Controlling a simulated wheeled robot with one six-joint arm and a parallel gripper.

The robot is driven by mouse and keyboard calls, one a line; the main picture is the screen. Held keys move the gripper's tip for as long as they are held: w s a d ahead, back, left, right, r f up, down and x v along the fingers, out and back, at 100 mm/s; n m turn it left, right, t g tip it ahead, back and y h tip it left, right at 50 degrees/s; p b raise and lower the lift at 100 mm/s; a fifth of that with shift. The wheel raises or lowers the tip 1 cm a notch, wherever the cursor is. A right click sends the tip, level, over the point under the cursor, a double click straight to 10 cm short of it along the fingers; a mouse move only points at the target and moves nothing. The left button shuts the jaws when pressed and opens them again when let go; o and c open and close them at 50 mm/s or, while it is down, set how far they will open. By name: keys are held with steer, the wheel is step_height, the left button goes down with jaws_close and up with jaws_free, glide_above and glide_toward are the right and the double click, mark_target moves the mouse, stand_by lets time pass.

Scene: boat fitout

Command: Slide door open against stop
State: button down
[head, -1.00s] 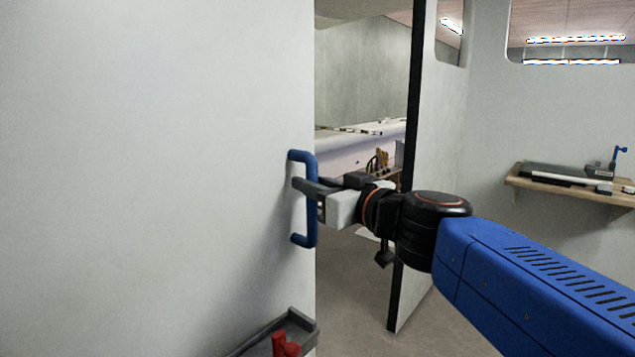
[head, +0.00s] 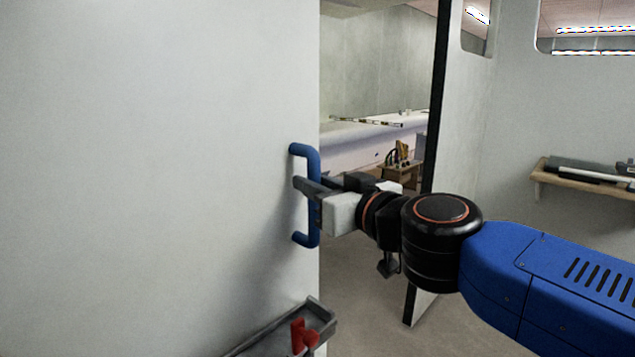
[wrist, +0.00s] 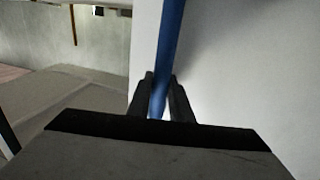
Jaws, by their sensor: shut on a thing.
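The white sliding door (head: 160,150) fills the left half of the head view. Its blue handle (head: 314,165) is an upright bar near the door's right edge. My gripper (head: 308,192) is shut on the middle of this bar, reaching in from the right. In the wrist view the blue handle (wrist: 171,40) runs between the two dark fingers of my gripper (wrist: 165,98), with the door (wrist: 240,70) behind. An open gap lies between the door's edge and the dark-edged jamb (head: 436,110). A door stop cannot be made out.
A grey tray (head: 265,335) with a red object (head: 304,335) sits low in front of the door. A wooden shelf (head: 575,180) with tools is on the right wall. Through the opening are a small wooden stand (head: 400,172) and bare floor.

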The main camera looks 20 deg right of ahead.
steer(key=shift+s+a+r, duration=0.15)
steer(key=shift+s+r, duration=0.1)
steer(key=shift+r, duration=0.25)
steer(key=c, duration=1.6)
jaws_free()
steer(key=shift+a, duration=0.1)
steer(key=shift+f, duration=0.1)
